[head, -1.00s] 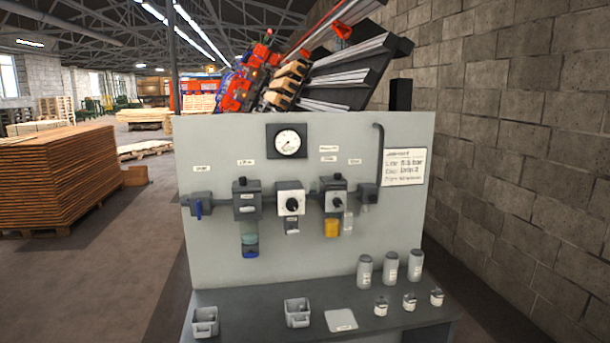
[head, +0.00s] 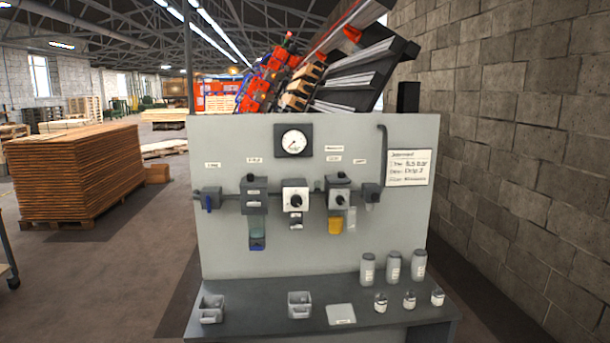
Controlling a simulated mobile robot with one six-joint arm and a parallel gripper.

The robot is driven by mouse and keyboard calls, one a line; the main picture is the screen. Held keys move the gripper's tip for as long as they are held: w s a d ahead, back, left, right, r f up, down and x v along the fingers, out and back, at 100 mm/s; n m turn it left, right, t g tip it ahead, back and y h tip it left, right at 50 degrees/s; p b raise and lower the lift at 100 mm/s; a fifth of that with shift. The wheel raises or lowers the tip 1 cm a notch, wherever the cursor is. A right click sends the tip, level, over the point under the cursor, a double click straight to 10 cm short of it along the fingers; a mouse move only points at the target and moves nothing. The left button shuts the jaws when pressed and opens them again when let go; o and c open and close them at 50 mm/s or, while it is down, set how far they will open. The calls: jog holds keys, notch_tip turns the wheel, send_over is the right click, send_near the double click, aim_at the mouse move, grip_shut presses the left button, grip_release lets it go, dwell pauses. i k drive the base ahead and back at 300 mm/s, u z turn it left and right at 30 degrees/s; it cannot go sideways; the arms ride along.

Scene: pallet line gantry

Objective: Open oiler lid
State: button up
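A row of air-line units hangs on a light grey panel (head: 400,235). The unit on the right of the row (head: 338,194) has a dark grey head with a knob and a yellow bowl (head: 335,226) below it; it looks like the oiler, but its label is too small to read. A small clear part (head: 351,219) shows beside the yellow bowl. I cannot tell a separate lid or whether it is open. My gripper is not in view.
Left of it are a white-faced knob unit (head: 295,194), a unit with a blue-green bowl (head: 257,236) and a blue-handled valve (head: 208,201). A gauge (head: 293,140) sits above. The bench (head: 260,312) holds two bins, a flat plate and several bottles and jars.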

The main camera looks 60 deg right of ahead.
aim_at(341, 177)
jog(key=u, duration=0.3)
jog(key=k, duration=1.75)
jog(key=z, duration=1)
jog(key=i, duration=1.05)
jog(key=u, duration=0.2)
